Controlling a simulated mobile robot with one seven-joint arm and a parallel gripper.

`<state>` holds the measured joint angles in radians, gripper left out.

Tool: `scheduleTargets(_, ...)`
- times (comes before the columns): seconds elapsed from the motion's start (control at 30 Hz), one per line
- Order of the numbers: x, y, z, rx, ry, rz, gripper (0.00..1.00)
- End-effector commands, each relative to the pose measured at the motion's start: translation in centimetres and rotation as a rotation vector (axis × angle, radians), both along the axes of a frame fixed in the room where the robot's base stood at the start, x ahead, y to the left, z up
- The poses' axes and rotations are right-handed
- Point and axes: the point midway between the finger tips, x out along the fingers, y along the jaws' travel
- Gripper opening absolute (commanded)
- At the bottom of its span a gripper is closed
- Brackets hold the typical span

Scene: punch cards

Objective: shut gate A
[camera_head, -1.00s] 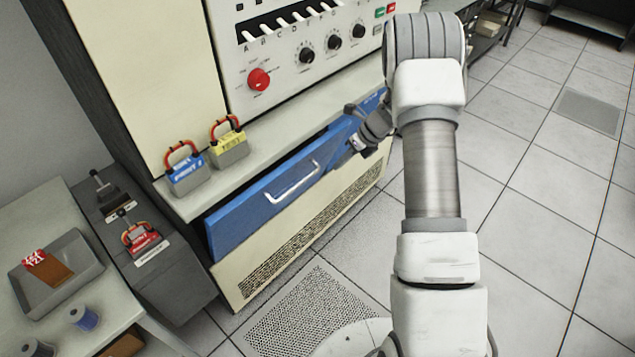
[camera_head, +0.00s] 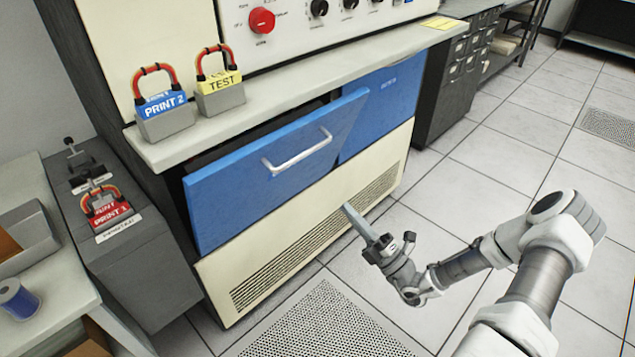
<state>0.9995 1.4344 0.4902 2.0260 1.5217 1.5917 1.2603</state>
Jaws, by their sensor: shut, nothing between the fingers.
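A blue gate with a silver handle (camera_head: 240,180) is at the front left of the cabinet. It stands open, its top edge leaning out from the cabinet with a dark gap behind it. I see no letter on it. A second blue panel (camera_head: 388,105), to its right, sits flush with the cabinet front and has small writing too blurred to read. My gripper (camera_head: 348,210) is shut and empty. It is in front of the cabinet's lower right part, below and right of the open gate's handle, and appears apart from the gate.
A red padlock block (camera_head: 105,210) sits on the grey box at left. A perforated floor panel (camera_head: 318,328) lies in front; the floor at right is clear.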

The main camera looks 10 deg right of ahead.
Motion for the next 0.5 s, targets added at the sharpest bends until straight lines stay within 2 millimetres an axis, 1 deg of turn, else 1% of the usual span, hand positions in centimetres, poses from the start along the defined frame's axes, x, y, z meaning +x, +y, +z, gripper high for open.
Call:
scheduleTargets(0.03,0.0,-0.4,-0.3,0.026,-0.005,-0.023,0.00)
scheduleTargets(0.1,0.0,-0.7,0.0,0.043,-0.013,-0.038,0.00)
scheduleTargets(0.2,0.4,-0.5,0.5,0.048,-0.015,-0.044,0.00)
scheduleTargets(0.37,2.1,0.9,1.8,0.046,-0.017,-0.039,0.00)
scheduleTargets(0.5,4.2,2.5,3.3,0.045,-0.017,-0.038,0.00)
